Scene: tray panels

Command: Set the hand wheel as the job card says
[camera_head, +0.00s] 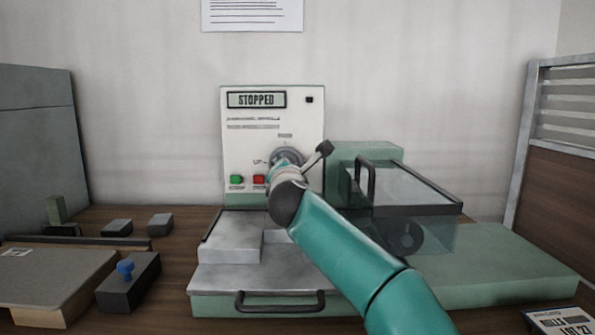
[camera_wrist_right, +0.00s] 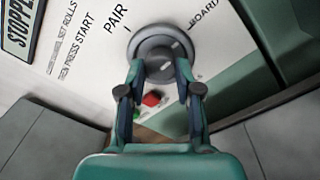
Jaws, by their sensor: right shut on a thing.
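My right gripper (camera_wrist_right: 160,72) is shut on the dark round knob (camera_wrist_right: 156,52) on the white control panel (camera_head: 235,150). The knob sits in a grey ring (camera_wrist_right: 136,42), between printed words PAIR and BOARD. In the head view my wrist hides most of it; the grey ring (camera_head: 288,155) shows above. A dark round wheel-like part (camera_head: 406,238) shows under the clear guard (camera_head: 405,185); I cannot tell if it is the hand wheel. A printed card (camera_head: 560,320) lies at lower right, its text too small to read. My left gripper is not in view.
The panel display (camera_head: 257,99) reads STOPPED. A green button (camera_head: 236,180) and red button (camera_head: 259,180) are below. A dark-tipped lever (camera_head: 324,149) stands right of the knob. A grey block with blue knob (camera_head: 126,270) and a board (camera_head: 55,285) lie left.

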